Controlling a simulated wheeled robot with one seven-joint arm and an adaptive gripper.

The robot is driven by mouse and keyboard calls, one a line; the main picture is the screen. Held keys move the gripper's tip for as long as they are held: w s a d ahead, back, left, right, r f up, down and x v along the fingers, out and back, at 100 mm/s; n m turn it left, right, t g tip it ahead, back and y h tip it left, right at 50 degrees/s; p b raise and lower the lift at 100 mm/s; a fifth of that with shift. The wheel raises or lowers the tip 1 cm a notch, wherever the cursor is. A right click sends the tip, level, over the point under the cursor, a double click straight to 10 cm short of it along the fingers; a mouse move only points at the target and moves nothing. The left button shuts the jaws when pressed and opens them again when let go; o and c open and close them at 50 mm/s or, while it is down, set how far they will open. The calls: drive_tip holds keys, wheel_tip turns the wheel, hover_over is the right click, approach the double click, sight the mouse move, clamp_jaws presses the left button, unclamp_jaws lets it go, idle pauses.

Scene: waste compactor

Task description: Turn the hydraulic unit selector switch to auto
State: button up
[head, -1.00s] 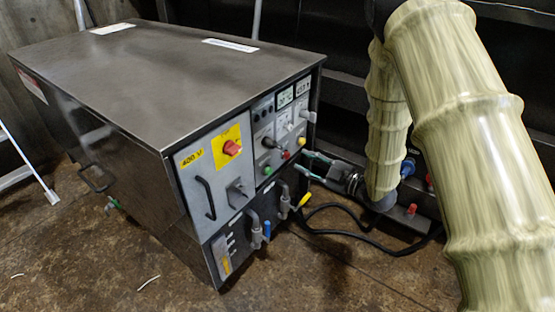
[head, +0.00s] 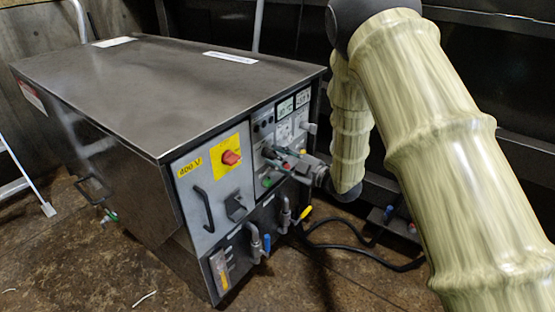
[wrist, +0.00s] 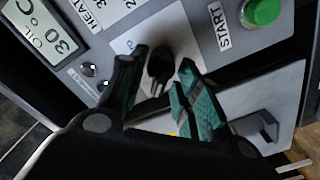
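The hydraulic unit (head: 215,160) is a dark metal cabinet with a grey control panel on its front. A black rotary selector knob (wrist: 160,64) is on the panel in the wrist view. My gripper (wrist: 163,62) is open, with its two teal-padded fingers on either side of the knob and a visible gap to each. I cannot tell how close the tips are to the panel face. In the head view my gripper (head: 273,158) is at the panel's right part and hides the knob. The knob's position markings are not clearly readable.
A green START button (wrist: 262,12) is right of the knob, and an oil temperature display (wrist: 47,35) is at upper left. A red rotary switch (head: 231,157) on a yellow plate and a black handle (head: 204,209) are left of my gripper. Hoses and cables lie below right.

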drive_tip(key=shift+w+a, duration=0.25)
drive_tip(key=shift+a, duration=0.05)
drive_tip(key=shift+c, duration=0.2)
drive_tip(key=c, duration=0.6)
